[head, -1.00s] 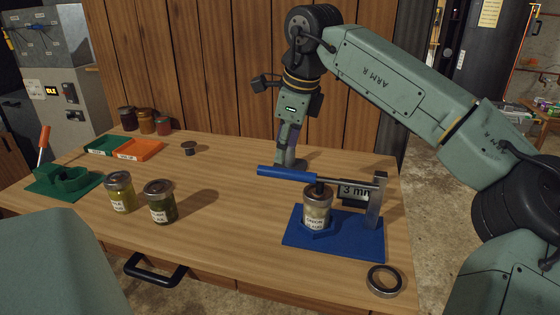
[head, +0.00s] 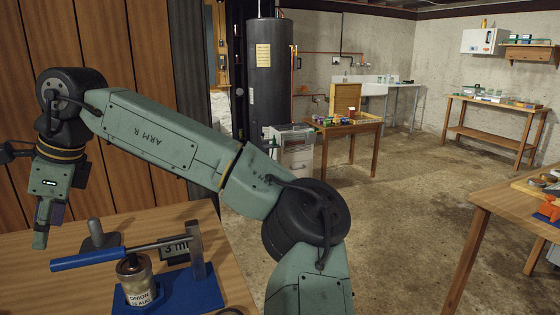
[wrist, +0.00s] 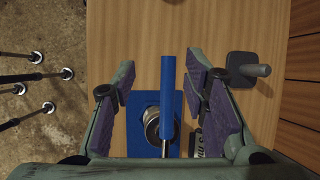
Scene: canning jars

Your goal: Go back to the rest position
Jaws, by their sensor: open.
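My gripper (head: 42,238) hangs at the left of the head view, above the table and near the handle end of a blue press. In the wrist view my gripper (wrist: 160,66) has its two purple-padded fingers wide apart with nothing held. The press's blue handle (wrist: 168,95) shows below in the gap between them; it also shows in the head view (head: 85,259). A jar labelled ONION (head: 138,281) stands upright on the press's blue base (head: 195,292), under the lever.
A grey knobbed block (head: 98,236) stands behind the press, close to my gripper; the wrist view shows it at right (wrist: 250,68). A wooden wall (head: 150,150) rises behind the table (head: 240,287). Open concrete floor (head: 390,210) lies to the right, with other tables beyond.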

